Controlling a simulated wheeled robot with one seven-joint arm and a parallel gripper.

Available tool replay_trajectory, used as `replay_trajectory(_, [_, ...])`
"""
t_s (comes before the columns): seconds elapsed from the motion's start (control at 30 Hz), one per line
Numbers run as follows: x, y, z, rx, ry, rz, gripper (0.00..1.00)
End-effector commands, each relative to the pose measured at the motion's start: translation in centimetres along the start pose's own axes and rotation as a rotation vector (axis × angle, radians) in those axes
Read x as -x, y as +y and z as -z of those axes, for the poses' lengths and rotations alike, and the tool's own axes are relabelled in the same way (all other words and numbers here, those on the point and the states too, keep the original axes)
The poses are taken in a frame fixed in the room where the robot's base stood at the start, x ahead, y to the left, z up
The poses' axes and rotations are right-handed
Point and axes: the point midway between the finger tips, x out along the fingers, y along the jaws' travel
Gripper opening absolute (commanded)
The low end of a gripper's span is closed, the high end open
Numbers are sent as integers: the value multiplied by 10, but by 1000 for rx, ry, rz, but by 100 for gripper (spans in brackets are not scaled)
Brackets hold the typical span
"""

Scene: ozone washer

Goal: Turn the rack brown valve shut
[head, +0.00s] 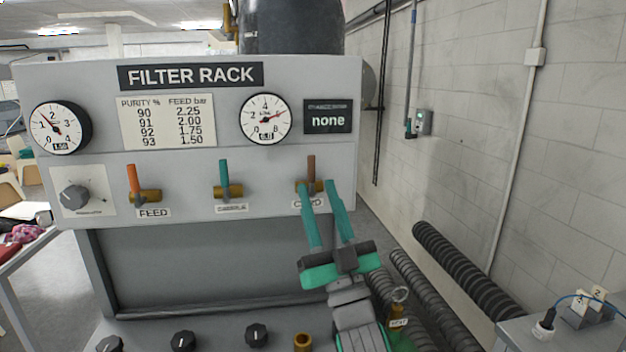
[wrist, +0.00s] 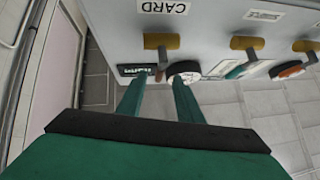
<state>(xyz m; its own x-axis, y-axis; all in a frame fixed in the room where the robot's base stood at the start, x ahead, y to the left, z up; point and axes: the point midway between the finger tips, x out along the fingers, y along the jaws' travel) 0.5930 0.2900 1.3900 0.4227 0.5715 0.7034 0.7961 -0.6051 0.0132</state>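The brown valve is the right one of the three on the filter rack panel. Its brown lever (head: 311,168) stands upright, across its horizontal brass body. In the wrist view the brass body (wrist: 161,41) and the short lever (wrist: 161,70) show near the top centre. My gripper (head: 318,187) is open, its two teal fingers pointing up at this valve from below. In the wrist view the fingers of the gripper (wrist: 157,82) stand apart, with the lever in the gap between them. I cannot tell whether either finger touches it. The fingers partly hide the valve's body and label in the head view.
The orange-lever feed valve (head: 133,180) and the teal-lever valve (head: 225,178) stand left on the panel, both levers upright. A round gauge (head: 265,118) and a display reading "none" (head: 328,120) sit above. Black hoses (head: 460,265) lie to the right.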

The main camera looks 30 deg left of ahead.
Motion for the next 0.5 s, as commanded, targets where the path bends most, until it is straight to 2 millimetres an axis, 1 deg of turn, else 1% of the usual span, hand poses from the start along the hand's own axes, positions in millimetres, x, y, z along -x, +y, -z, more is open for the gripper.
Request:
replay_trajectory(0.03, [9,2,0,1,-2,-3,33])
replay_trajectory(0.2, [30,1,0,1,-1,-1,33])
replay_trajectory(0.33, [41,1,-1,2,-2,-1,33])
replay_trajectory(0.5, [49,0,0,1,-1,0,33])
